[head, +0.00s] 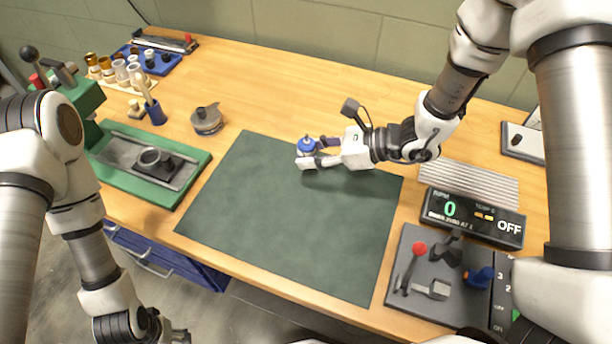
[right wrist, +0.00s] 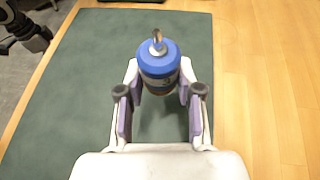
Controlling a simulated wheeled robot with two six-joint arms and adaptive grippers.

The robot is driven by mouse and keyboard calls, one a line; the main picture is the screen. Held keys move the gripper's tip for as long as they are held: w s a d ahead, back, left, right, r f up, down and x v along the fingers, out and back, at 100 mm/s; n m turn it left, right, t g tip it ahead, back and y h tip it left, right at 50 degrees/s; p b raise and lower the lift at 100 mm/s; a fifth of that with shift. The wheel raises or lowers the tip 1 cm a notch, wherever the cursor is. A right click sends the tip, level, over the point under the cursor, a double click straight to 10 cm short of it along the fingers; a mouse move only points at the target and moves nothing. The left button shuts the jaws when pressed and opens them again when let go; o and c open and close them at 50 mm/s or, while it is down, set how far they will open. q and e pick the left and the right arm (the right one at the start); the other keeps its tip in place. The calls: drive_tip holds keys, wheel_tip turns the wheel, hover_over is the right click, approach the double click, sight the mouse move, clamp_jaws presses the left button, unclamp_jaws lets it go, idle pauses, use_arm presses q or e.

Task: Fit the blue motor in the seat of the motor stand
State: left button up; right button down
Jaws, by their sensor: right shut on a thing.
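The blue motor (head: 306,145) is upright over the far part of the dark green mat, held in my right gripper (head: 318,153). In the right wrist view the blue motor (right wrist: 159,64), with a metal shaft on top, sits between the fingers of my right gripper (right wrist: 160,98), which are shut on its lower part. The motor stand (head: 418,254) appears to be the grey plate at the lower right, with a red-knobbed lever, a dark cradle (head: 447,250) and a blue part. My left gripper (head: 176,336) is partly cut off at the bottom edge; its fingers are unclear.
An RPM display (head: 473,216) reading 0 and OFF stands behind the plate, by a ribbed metal panel (head: 468,182). A green press (head: 150,160) stands left, near a round metal part (head: 207,120) and a blue cup (head: 155,113). The green mat (head: 290,225) is otherwise clear.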

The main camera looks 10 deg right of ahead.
sight(312, 178)
drive_tip(key=f, duration=0.3)
drive_tip(key=shift+s+a+f, duration=0.1)
drive_tip(key=shift+s+f, duration=0.2)
drive_tip(key=shift+f, duration=0.3)
drive_tip(key=shift+w+f, duration=0.1)
drive_tip(key=shift+w, duration=0.05)
drive_tip(key=shift+f, duration=0.3)
drive_tip(key=shift+f+b, duration=0.3)
drive_tip(key=shift+b, duration=0.25)
drive_tip(key=c, duration=0.7)
unclamp_jaws()
drive_tip(key=shift+c, duration=0.2)
drive_tip(key=shift+r, duration=0.1)
